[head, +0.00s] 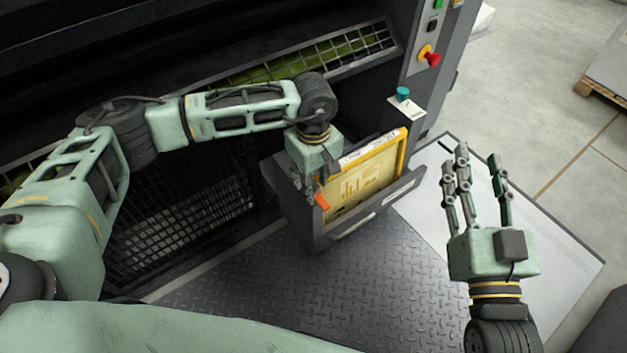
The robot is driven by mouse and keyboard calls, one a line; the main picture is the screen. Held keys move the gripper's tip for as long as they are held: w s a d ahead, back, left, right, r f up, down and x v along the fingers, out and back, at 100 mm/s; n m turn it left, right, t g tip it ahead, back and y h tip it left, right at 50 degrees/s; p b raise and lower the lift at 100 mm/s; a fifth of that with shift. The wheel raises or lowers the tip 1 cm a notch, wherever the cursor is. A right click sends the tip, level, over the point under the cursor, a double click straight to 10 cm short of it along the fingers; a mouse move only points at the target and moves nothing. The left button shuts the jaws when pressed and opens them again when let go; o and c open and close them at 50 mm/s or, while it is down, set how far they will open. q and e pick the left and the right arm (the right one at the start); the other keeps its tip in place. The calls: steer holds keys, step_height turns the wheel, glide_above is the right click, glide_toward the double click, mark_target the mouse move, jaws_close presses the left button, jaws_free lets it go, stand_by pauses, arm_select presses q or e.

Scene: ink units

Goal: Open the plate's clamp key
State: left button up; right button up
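The plate (366,178), pale yellow with a brighter yellow frame, stands tilted in a dark grey holder at the machine's front. A small orange key (321,201) shows at the plate's left edge; I take it for the clamp key. My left gripper (314,190) is right at this key, pointing down. Its fingers are mostly hidden under its palm, so its grip on the key cannot be made out. My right gripper (478,168) is open and empty, fingers spread and pointing up the picture, to the right of the plate and apart from it.
The dark machine has a slatted grille (185,215) and a control panel with a red knob (432,57). Treadplate floor (370,285) lies clear in front. A pallet (603,92) is far right.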

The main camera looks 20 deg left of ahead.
mark_target(313, 182)
arm_select(q)
step_height(313, 182, up, 12)
steer(key=shift+f, duration=0.2)
stand_by(0.6)
